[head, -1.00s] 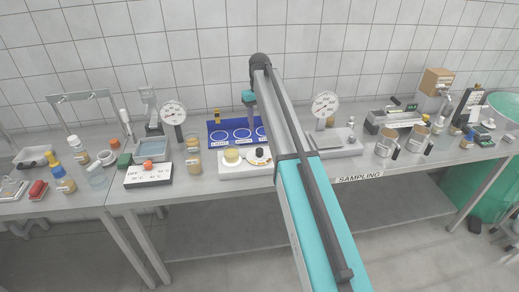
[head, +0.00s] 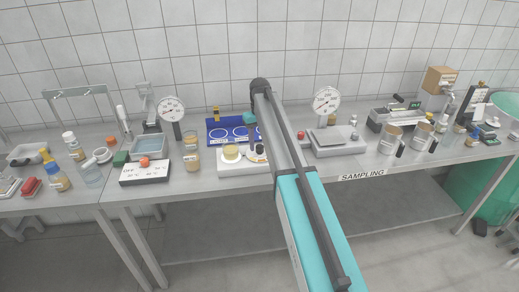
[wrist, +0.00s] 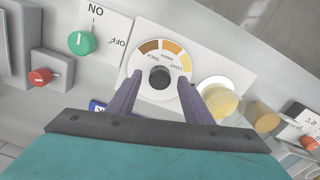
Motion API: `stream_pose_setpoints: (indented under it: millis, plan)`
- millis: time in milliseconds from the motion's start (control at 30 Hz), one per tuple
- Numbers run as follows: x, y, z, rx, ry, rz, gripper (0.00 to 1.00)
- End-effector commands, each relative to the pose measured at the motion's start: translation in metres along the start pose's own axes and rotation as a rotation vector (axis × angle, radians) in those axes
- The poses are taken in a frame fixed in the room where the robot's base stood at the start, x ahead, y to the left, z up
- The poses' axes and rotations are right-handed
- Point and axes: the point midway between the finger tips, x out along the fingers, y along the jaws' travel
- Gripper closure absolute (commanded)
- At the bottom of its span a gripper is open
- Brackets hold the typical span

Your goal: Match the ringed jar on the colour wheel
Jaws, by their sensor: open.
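The colour wheel (wrist: 160,52) is a white disc with brown, orange and yellow segments and a dark centre knob (wrist: 159,77). My gripper (wrist: 160,74) is open over the wheel in the wrist view, with one finger on each side of the knob and a gap to it. A jar of yellow contents (wrist: 221,103) stands beside the wheel on the same white block; it also shows in the head view (head: 231,153). In the head view the wheel (head: 250,158) is partly hidden by my arm.
A blue mat with white rings (head: 217,126) lies behind the block. A taller amber jar (head: 192,157) stands to its left. A green knob (wrist: 82,43) and a red knob (wrist: 41,76) are close by in the wrist view. A scale (head: 337,145) stands right.

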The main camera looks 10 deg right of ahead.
Motion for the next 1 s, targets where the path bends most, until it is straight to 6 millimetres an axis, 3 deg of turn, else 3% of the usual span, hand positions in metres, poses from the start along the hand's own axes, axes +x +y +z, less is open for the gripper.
stream_pose_setpoints:
  millis: [200, 533, 767, 1000]
  plan:
    - [0.0148, 0.0003, 0.0001, 0.000, 0.000, 0.000, 0.54]
    - [0.0153, 0.0005, 0.0001, 0.001, 0.000, 0.000, 0.54]
    - [0.0151, 0.0005, 0.0002, 0.001, 0.000, 0.000, 0.93]
    - [0.0151, 0.0006, 0.0001, 0.010, 0.000, 0.000, 0.95]
